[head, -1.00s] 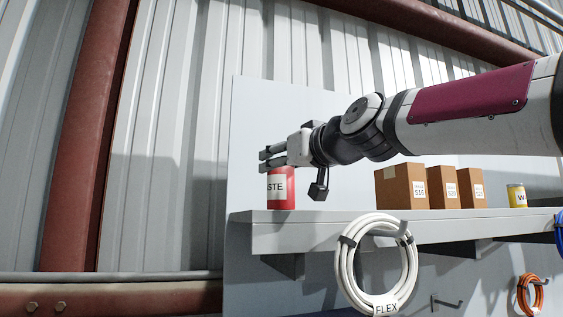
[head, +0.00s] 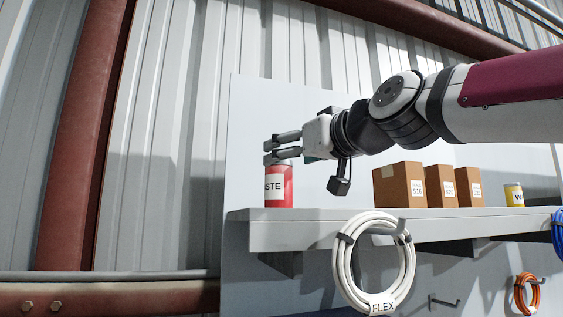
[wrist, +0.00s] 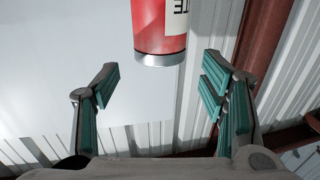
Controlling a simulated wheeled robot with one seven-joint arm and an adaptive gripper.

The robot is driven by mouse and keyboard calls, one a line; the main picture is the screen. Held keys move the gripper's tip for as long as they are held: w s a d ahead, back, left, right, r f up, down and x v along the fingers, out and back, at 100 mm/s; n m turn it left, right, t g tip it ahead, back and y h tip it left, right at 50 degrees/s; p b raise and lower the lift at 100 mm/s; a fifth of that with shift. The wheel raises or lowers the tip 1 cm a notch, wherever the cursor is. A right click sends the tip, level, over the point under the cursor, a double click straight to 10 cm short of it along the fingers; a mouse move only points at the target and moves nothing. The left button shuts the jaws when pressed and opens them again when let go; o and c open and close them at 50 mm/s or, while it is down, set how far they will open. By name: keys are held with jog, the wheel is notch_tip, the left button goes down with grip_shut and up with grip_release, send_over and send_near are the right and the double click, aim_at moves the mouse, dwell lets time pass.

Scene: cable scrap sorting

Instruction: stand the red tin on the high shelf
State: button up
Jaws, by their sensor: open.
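The red tin (head: 279,188) stands upright on the high shelf (head: 310,231), near its left end, with a white label that reads "STE" in part. My gripper (head: 277,150) is open, just above the tin's top in the head view and overlapping its upper edge. In the wrist view the tin (wrist: 161,28) shows beyond the fingertips, apart from both fingers, its silver rim toward me. Nothing is between the fingers (wrist: 158,82). The tin's upper left part is hidden by a finger in the head view.
Several cardboard boxes (head: 399,185) and a yellow tin (head: 514,195) stand on the shelf to the right. A white cable coil (head: 345,262) hangs on a hook below the shelf front. Orange (head: 519,292) and blue (head: 558,232) coils hang farther right. Shelf space right of the red tin is clear.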

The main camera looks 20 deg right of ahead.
jog(key=s+d, duration=0.1)
jog(key=s, duration=0.5)
jog(key=shift+s+d+b, duration=0.2)
jog(key=shift+s+b, duration=0.2)
jog(key=shift+b, duration=0.05)
jog(key=shift+s, duration=0.1)
